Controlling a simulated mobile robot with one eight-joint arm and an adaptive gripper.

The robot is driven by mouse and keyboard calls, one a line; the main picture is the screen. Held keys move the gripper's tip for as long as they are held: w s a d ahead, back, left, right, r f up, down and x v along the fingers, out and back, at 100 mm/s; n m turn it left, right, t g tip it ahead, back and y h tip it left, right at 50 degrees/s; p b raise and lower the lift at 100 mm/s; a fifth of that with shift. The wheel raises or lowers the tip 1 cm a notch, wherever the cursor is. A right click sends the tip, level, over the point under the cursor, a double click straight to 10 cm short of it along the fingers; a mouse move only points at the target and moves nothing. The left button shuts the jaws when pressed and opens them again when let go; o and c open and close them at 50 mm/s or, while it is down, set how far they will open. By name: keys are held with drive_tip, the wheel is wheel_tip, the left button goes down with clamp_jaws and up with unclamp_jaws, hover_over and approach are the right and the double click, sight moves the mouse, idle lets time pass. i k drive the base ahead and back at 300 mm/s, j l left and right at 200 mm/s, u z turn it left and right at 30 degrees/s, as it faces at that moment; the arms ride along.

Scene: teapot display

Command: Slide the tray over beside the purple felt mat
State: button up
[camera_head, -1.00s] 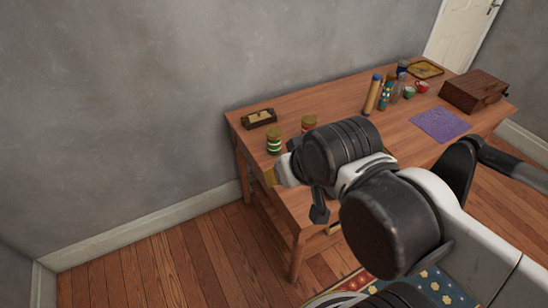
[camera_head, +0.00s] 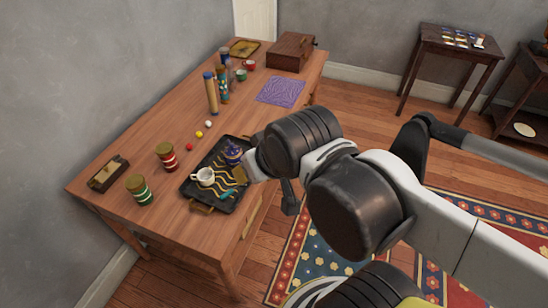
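The black tray (camera_head: 190,187) with yellow wavy lines and brass handles lies on the near part of the wooden table. A white cup (camera_head: 205,177), a dark blue lidded pot (camera_head: 233,154) and a small teal item (camera_head: 228,195) are on it. The purple felt mat (camera_head: 281,91) lies flat farther back on the table, well apart from the tray. My gripper (camera_head: 241,174) is at or above the tray's right side, mostly hidden by my own arm. I cannot tell whether its fingers are open or touch the tray.
Red (camera_head: 166,157) and green-striped (camera_head: 138,189) jars and a small wooden box (camera_head: 108,174) stand left of the tray. Small balls (camera_head: 199,134) lie behind it. Tall tubes (camera_head: 211,94) stand left of the mat. A wooden chest (camera_head: 291,52) is behind the mat.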

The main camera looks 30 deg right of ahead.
sight(225, 180)
drive_tip(key=z, duration=0.1)
drive_tip(key=l+u, duration=0.25)
drive_tip(key=u, duration=0.15)
drive_tip(key=i+l+u, duration=0.1)
drive_tip(key=l+u, duration=0.15)
drive_tip(key=u, duration=0.2)
drive_tip(key=l+u, duration=0.25)
drive_tip(key=u, duration=0.15)
